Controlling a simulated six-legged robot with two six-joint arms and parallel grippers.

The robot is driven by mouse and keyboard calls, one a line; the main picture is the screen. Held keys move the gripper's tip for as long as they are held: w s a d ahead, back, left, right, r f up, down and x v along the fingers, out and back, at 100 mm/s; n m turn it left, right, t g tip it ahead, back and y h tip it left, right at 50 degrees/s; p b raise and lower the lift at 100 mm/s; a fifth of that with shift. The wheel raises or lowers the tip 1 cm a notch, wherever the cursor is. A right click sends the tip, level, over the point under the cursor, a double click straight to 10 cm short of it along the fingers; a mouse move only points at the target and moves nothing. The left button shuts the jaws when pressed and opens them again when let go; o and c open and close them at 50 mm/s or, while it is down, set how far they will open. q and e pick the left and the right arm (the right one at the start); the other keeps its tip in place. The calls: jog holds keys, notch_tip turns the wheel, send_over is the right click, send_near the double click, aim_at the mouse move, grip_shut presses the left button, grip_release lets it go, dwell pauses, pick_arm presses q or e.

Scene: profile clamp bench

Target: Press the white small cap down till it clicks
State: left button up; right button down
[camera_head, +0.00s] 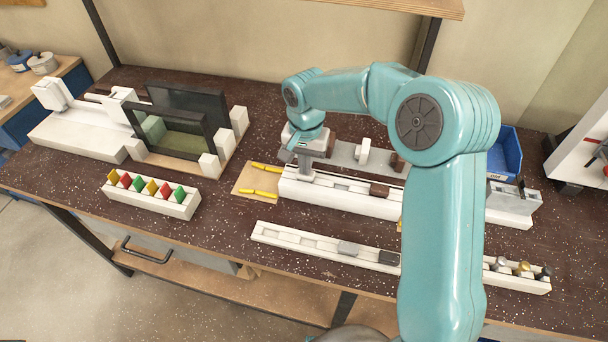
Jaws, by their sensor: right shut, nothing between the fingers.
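My right gripper (304,170) points straight down at the left part of the long white profile block (337,205) in the middle of the bench. It is shut with nothing between its fingers, and its tips are at or just above the block's top. I cannot make out the white small cap for certain; white on white, it may be under the fingertips. Whether the tips touch anything is hidden. A brown cap (379,190) sits further right on the same block. My left gripper is not in view.
A white tray (300,241) in front holds a grey and a dark piece. Yellow pieces (262,193) lie left of the block. A row of coloured pieces (148,188) and a black frame (180,140) stand further left. My right arm hides the bench right of centre.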

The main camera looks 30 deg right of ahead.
jog(key=shift+f, duration=0.4)
dwell(0.4)
notch_tip(320, 180, up, 7)
jog(key=p, duration=0.5)
jog(key=shift+r, duration=0.1)
dwell(0.4)
jog(key=shift+s, duration=0.15)
